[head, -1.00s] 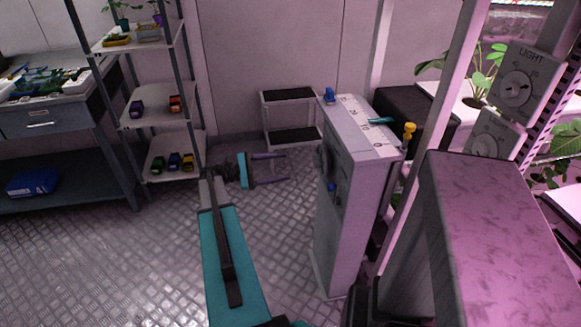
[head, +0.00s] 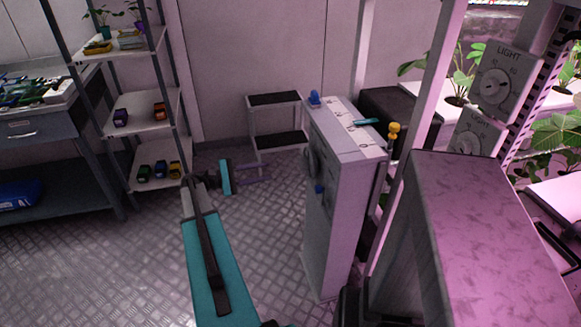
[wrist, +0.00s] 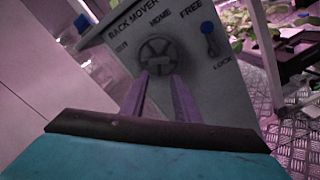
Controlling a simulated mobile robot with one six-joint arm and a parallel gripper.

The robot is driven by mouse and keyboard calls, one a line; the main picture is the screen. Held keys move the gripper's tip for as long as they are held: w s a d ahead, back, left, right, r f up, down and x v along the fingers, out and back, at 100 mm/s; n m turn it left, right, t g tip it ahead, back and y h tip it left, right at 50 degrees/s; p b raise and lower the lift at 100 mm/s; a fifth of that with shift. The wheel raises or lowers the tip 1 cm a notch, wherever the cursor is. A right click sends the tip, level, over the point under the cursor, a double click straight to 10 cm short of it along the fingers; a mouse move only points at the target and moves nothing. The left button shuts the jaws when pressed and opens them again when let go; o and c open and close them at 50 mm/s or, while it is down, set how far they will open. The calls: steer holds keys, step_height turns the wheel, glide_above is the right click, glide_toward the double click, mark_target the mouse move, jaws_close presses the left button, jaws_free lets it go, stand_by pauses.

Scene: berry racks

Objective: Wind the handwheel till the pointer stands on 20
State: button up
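The grey handwheel (wrist: 158,55) is on the front of a pale cabinet (wrist: 195,65) lettered RACK MOVER in the wrist view. In the head view the wheel (head: 312,160) shows nearly edge-on, on the cabinet's left side. My gripper (head: 269,173) is open and empty, its two purple fingers apart and pointing at the wheel, with a gap left between. In the wrist view the fingertips (wrist: 160,80) overlap the wheel's lower part. A scale (head: 350,125) with a teal pointer (head: 367,122) lies on the cabinet top; its numbers are too small to read.
A blue lever knob (wrist: 207,28) sits between the FREE and LOCK labels. A low two-tier stand (head: 275,100) is behind; a shelf rack (head: 150,110) stands left. Floor before the cabinet is clear.

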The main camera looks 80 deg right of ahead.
steer(key=m+b, duration=0.2)
steer(key=m, duration=0.3)
steer(key=m+b, duration=0.2)
steer(key=m, duration=0.3)
steer(key=w+m+b, duration=0.1)
steer(key=m+b, duration=0.1)
steer(key=m, duration=0.3)
steer(key=shift+a+r, duration=0.15)
steer(key=shift+a, duration=0.05)
steer(key=shift+b, duration=0.55)
steer(key=shift+d, duration=0.1)
steer(key=p, duration=0.1)
glide_toward(308, 163)
steer(key=x, duration=0.5)
steer(key=shift+d+f, duration=0.25)
steer(key=shift+c, duration=0.3)
jaws_close()
